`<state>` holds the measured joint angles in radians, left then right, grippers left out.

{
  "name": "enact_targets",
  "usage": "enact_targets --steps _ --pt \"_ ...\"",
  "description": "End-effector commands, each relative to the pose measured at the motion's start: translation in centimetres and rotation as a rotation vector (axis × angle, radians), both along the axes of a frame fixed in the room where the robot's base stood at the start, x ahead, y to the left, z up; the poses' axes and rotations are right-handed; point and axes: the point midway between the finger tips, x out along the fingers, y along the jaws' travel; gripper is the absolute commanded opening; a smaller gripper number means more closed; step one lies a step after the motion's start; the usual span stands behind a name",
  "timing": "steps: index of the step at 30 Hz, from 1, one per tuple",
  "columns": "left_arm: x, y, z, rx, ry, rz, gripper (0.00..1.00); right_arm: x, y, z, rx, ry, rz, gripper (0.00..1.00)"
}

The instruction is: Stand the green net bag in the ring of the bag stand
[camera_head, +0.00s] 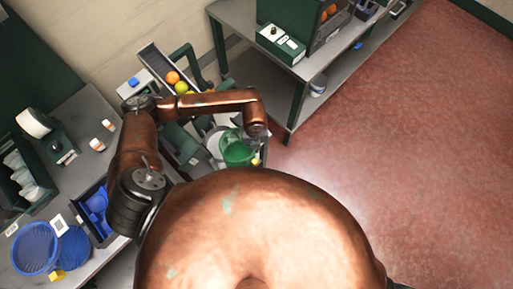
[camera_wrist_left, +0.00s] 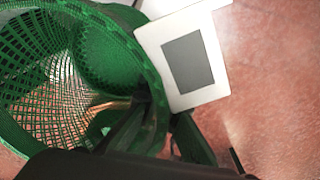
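The green net bag (camera_head: 238,150) is in the middle of the head view, below the end of my left arm. In the left wrist view its open mesh body (camera_wrist_left: 45,90) fills the left side, with a solid green rim band. My left gripper (camera_wrist_left: 165,115) has one dark finger inside the rim and one outside, and appears shut on the rim. A white tag with a grey panel (camera_wrist_left: 187,62) is beside the rim. My left gripper itself is mostly hidden in the head view. I cannot clearly make out the stand's ring. My right gripper is not in view.
A chute (camera_head: 165,70) with oranges and a yellow-green fruit is behind my left arm. A grey table (camera_head: 240,22) with a green machine stands at the back. Blue nets (camera_head: 38,247) lie on the left bench. The red floor at right is clear.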

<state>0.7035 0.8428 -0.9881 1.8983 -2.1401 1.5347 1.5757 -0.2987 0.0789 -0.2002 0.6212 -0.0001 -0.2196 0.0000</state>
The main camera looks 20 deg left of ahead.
Motion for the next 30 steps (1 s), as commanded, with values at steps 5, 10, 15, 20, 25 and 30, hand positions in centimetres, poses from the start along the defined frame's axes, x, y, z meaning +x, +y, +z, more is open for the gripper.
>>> enact_targets --steps 5,10,15,20,25,30 --pt "0.8 2.0 -0.2 0.003 0.001 0.002 0.0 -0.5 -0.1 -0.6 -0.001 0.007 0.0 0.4" --pt "1.5 3.8 -0.3 0.002 0.0 0.0 0.0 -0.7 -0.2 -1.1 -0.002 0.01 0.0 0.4" --pt "2.3 5.6 -0.4 0.002 0.0 0.0 0.0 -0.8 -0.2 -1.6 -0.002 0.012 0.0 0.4" --pt "3.0 7.3 -0.5 0.003 0.001 0.001 0.0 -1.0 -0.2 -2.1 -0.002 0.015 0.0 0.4" --pt "3.7 9.1 -0.5 0.003 0.001 0.0 0.0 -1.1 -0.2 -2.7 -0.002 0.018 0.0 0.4" --pt "4.4 10.9 -0.6 0.003 0.001 0.0 0.0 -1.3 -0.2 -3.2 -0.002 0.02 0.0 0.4"
